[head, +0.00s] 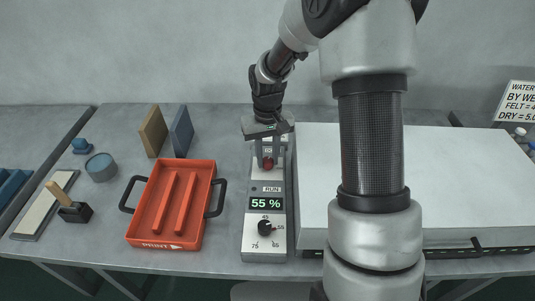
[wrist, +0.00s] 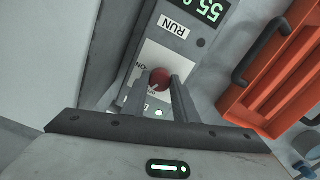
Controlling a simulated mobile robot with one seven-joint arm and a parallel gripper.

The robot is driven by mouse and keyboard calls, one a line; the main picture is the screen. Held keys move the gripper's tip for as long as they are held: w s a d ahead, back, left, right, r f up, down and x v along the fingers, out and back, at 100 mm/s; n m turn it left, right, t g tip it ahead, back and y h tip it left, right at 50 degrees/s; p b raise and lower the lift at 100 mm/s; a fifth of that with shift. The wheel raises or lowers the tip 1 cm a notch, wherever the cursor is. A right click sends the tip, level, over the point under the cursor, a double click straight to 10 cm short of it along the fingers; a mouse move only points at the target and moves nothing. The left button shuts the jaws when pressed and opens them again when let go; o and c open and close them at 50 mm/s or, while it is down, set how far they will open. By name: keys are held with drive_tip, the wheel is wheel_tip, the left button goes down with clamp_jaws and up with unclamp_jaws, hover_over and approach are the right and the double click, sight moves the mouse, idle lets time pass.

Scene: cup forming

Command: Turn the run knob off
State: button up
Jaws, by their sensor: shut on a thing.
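The run knob is a round red knob (head: 268,164) on the upper part of a grey control box (head: 252,246), above the RUN label. In the wrist view the red knob (wrist: 160,78) sits between the tips of my two fingers. My gripper (head: 268,159) points down at the box and is shut on the knob (wrist: 161,84). The other marks around the knob are partly hidden by the fingers.
The box also has a 55 % display (head: 265,204) and a black dial (head: 265,227). An orange tray (head: 150,242) with black handles stands close on the left. A large white slab (head: 460,180) lies on the right, partly behind my arm.

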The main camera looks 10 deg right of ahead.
sight(268, 160)
drive_tip(key=n+p, duration=0.1)
drive_tip(key=n, duration=0.4)
drive_tip(key=shift+r+p, duration=0.1)
drive_tip(key=shift+p, duration=0.2)
drive_tip(key=shift+n, duration=0.3)
drive_tip(key=o, duration=1.1)
drive_tip(key=shift+c, duration=0.2)
wheel_tip(268, 160, up, 17)
drive_tip(key=p, duration=0.2)
drive_tip(key=shift+r, duration=0.2)
